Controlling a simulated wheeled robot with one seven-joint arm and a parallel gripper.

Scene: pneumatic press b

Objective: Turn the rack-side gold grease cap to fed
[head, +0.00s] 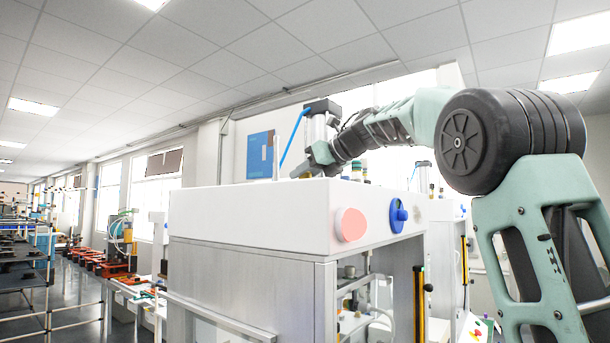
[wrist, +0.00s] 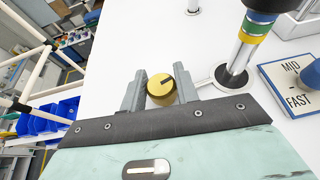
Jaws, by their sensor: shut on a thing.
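The gold grease cap (wrist: 161,89) is in the middle of the wrist view, low on the white top of the press. It is round, with a dark pointer line on its face slanting toward the upper right. My gripper (wrist: 160,90) is around the cap, one grey finger on each side, shut on it. In the head view my gripper (head: 305,172) is over the press top (head: 245,200), and the cap cannot be made out there.
A metal post with coloured bands (wrist: 240,45) stands close right of the cap. A "MID - FAST" plate (wrist: 292,88) with a blue knob lies farther right. Blue bins (wrist: 45,122) on a rack are at the left, past the press edge.

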